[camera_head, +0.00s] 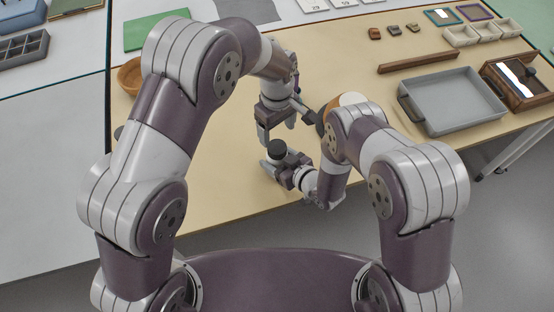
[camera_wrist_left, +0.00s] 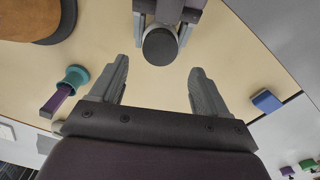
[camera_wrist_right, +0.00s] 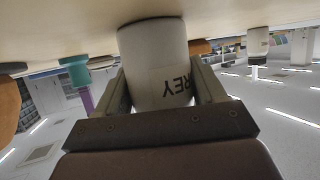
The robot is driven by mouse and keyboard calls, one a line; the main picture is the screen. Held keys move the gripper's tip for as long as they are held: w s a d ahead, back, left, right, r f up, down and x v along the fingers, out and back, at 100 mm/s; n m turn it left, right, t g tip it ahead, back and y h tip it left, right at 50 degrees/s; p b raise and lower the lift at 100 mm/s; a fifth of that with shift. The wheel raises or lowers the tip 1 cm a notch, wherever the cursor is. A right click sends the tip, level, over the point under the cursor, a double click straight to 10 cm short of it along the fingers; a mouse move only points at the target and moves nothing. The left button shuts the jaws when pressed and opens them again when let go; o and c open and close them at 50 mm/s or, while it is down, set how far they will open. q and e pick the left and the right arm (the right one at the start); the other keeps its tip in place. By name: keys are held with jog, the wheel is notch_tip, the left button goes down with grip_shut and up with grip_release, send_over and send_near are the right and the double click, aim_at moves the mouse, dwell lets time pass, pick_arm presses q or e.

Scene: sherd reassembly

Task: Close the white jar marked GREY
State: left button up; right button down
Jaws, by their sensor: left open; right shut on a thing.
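The white jar (camera_wrist_right: 155,60) shows part of its label, the letters REY, in the right wrist view. My right gripper (camera_wrist_right: 162,82) is shut around its side. A dark round lid (camera_wrist_left: 159,47) sits on top of the jar; the lid also shows in the head view (camera_head: 277,147). I cannot tell whether it is tight, or whether the jar touches the table. My left gripper (camera_wrist_left: 160,70) is open and empty, its fingers pointing towards the lid with a gap. In the head view it hangs (camera_head: 278,134) just above and behind the lid.
A second white jar (camera_wrist_right: 257,41) with a dark lid stands farther off. A wooden bowl (camera_head: 130,75) is at the left. A grey tray (camera_head: 455,100), a wooden bar (camera_head: 430,62) and a wooden box (camera_head: 515,88) lie right. The table between bar and arms is mostly clear.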

aim_at(277, 146)
pick_arm(q)
notch_tip(277, 146, down, 7)
jog(key=shift+r, duration=0.1)
dwell(0.3)
jog(key=c, duration=1.1)
jog(key=m, duration=0.5)
jog(key=shift+m, duration=0.4)
jog(key=m, duration=0.4)
jog(key=o, duration=1.2)
jog(key=shift+r, duration=0.1)
